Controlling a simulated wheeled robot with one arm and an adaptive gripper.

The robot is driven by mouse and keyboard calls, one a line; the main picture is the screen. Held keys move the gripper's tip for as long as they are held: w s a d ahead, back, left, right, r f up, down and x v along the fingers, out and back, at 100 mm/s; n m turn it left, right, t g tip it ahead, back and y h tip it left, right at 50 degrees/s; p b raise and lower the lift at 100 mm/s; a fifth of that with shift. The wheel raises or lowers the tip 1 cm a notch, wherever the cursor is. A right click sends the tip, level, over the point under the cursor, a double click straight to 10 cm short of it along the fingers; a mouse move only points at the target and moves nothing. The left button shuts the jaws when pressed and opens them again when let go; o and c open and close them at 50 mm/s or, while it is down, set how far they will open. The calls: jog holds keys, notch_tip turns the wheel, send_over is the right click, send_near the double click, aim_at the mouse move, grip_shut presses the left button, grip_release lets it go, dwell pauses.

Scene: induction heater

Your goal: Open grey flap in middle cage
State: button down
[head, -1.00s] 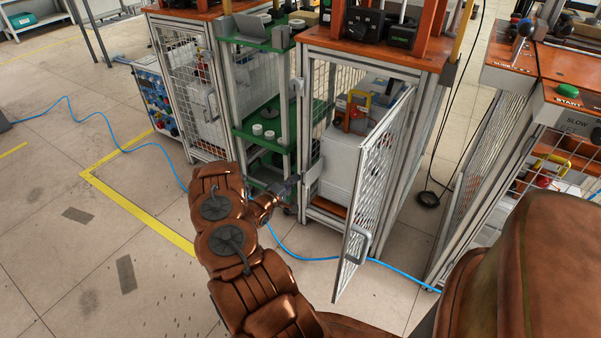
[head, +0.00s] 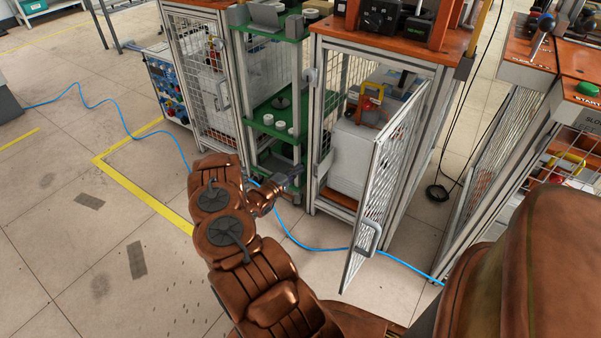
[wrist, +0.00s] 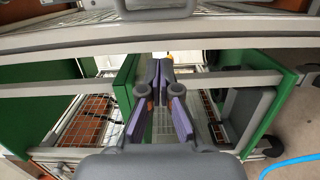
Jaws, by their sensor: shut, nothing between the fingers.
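The middle cage (head: 317,107) has an orange top and a metal frame. Its grey mesh door (head: 381,185) stands swung open toward me, with a grey handle (head: 368,238) low on its free edge. A small grey plate (head: 324,170) sits at the left post of the opening; whether this or the door is the flap, I cannot tell. My gripper (head: 297,176) is just left of that post, in front of the green shelves, apart from the door. In the wrist view my gripper (wrist: 158,75) has its purple-sided fingers together, with nothing seen between them.
Inside the cage is a pale box (head: 360,158) with a yellow-handled unit (head: 371,100) on top. Green shelves (head: 272,125) stand to the left. A blue hose (head: 310,246) crosses the floor. Another cage (head: 490,165) stands to the right.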

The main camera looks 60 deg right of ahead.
jog(key=p+v, duration=0.2)
jog(key=v, duration=0.8)
jog(key=shift+s+a, duration=0.15)
jog(key=shift+s, duration=0.2)
